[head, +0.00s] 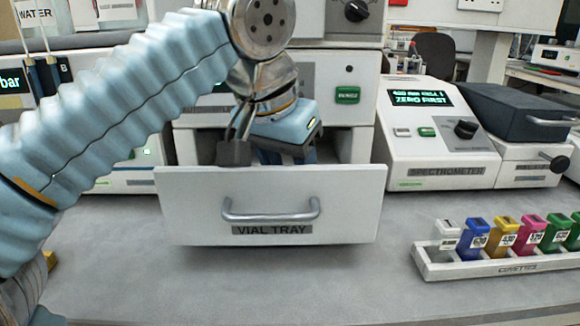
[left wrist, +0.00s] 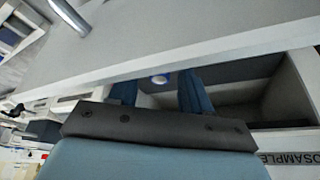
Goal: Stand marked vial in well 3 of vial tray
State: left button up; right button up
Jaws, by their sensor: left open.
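The vial tray drawer (head: 200,215) is pulled out, its white front labelled VIAL TRAY with a grey bar handle (head: 271,212). My left gripper (head: 270,157) points down behind the drawer front, and its fingertips are mostly hidden there. In the left wrist view my left gripper (left wrist: 158,90) is open, with its two blue fingers apart. My right gripper is not in view.
A spectrometer (head: 440,145) stands right of the drawer, with a dark-lidded unit (head: 515,110) beside it. A white rack (head: 480,268) of coloured cuvettes sits at the front right. The grey bench (head: 300,285) in front of the drawer is clear.

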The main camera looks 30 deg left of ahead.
pick_arm(q)
jog(key=shift+r, duration=0.3)
jog(key=v, duration=0.7)
jog(key=shift+p, duration=0.35)
jog(key=shift+s+r, duration=0.1)
jog(key=shift+r, duration=0.05)
dwell(0.4)
